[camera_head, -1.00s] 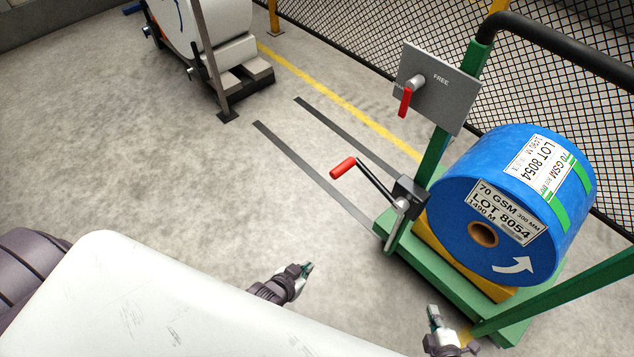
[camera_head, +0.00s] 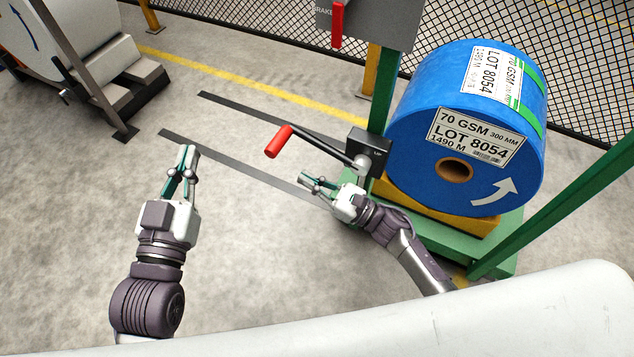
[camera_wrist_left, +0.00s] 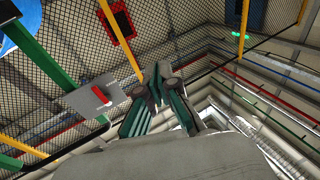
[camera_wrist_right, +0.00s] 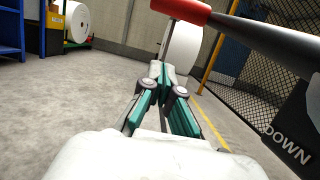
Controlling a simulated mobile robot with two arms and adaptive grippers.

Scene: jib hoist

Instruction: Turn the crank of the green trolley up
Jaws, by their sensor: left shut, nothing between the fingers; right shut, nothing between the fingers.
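The green trolley (camera_head: 450,246) stands at the right and bears a blue roll (camera_head: 410,146) on a yellow cradle. Its crank (camera_head: 325,149) has a black arm and a red handle (camera_head: 279,141) pointing up-left from a black gearbox (camera_head: 368,150). The red handle also shows at the top of the right wrist view (camera_wrist_right: 182,10). My right gripper (camera_head: 306,181) is shut and empty, just below the crank arm and apart from the red handle. My left gripper (camera_head: 187,152) is shut and empty over bare floor, left of the crank. The left wrist view shows its closed fingers (camera_wrist_left: 157,82).
A grey plate (camera_head: 372,22) with a red lever (camera_head: 337,24) is above the crank, on the trolley's post. A white roll on a stand (camera_head: 75,62) is at the upper left. Mesh fence (camera_head: 250,28) runs behind. The floor between is clear.

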